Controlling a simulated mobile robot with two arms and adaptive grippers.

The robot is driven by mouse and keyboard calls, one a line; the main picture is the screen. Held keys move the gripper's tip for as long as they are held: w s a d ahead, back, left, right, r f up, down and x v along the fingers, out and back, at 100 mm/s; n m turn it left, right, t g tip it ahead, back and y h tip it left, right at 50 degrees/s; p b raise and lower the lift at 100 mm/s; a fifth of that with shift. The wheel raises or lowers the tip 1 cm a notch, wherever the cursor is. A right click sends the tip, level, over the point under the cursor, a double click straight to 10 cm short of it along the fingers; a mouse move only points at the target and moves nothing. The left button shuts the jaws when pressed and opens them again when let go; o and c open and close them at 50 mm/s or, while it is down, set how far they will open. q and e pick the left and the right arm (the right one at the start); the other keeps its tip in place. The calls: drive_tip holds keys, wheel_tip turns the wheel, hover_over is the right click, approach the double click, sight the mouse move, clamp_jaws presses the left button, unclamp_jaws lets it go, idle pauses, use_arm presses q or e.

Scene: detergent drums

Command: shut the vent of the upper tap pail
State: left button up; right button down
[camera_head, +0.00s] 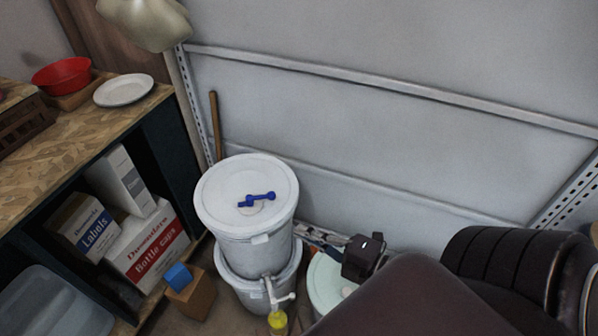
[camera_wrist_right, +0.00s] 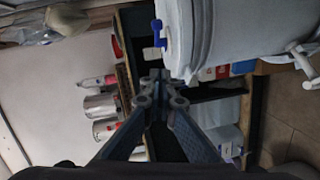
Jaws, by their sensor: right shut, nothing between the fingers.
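The upper tap pail (camera_head: 250,240) is white with a white lid and stands on a second white pail (camera_head: 252,294). Its vent, a blue piece (camera_head: 257,199), lies near the middle of the lid; I cannot tell its exact setting. In the right wrist view the vent (camera_wrist_right: 160,33) stands out from the lid of the upper pail (camera_wrist_right: 235,35), beyond my fingertips. My right gripper (camera_head: 303,230) is shut and empty, right of the upper pail and apart from the vent; its fingers also show in the wrist view (camera_wrist_right: 155,82). My left gripper is not in view.
A white tap (camera_head: 280,294) with a yellow item (camera_head: 278,322) below it is at the pails' front. A pale green lid (camera_head: 326,285) lies under my right arm. A shelf bench (camera_head: 40,200) with boxes stands left; a wall panel (camera_head: 400,140) stands behind.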

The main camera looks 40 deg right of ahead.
sight(273, 213)
drive_tip(key=shift+h, duration=0.3)
drive_tip(key=x, duration=0.3)
drive_tip(key=p+x, duration=0.1)
drive_tip(key=x, duration=0.3)
drive_tip(key=r+x, duration=0.1)
drive_tip(key=x, duration=0.2)
drive_tip(key=shift+w+d+p, duration=0.15)
drive_tip(key=shift+w+p, duration=0.2)
drive_tip(key=shift+p, duration=0.05)
drive_tip(key=shift+w+d+f, duration=0.2)
drive_tip(key=shift+w+d, duration=0.1)
drive_tip(key=shift+w, duration=0.15)
drive_tip(key=shift+w+d+f, duration=0.15)
drive_tip(key=shift+w+d, duration=0.15)
drive_tip(key=shift+w, duration=0.15)
drive_tip(key=shift+w+d+f, duration=0.15)
drive_tip(key=shift+w+d, duration=0.15)
drive_tip(key=shift+w, duration=0.2)
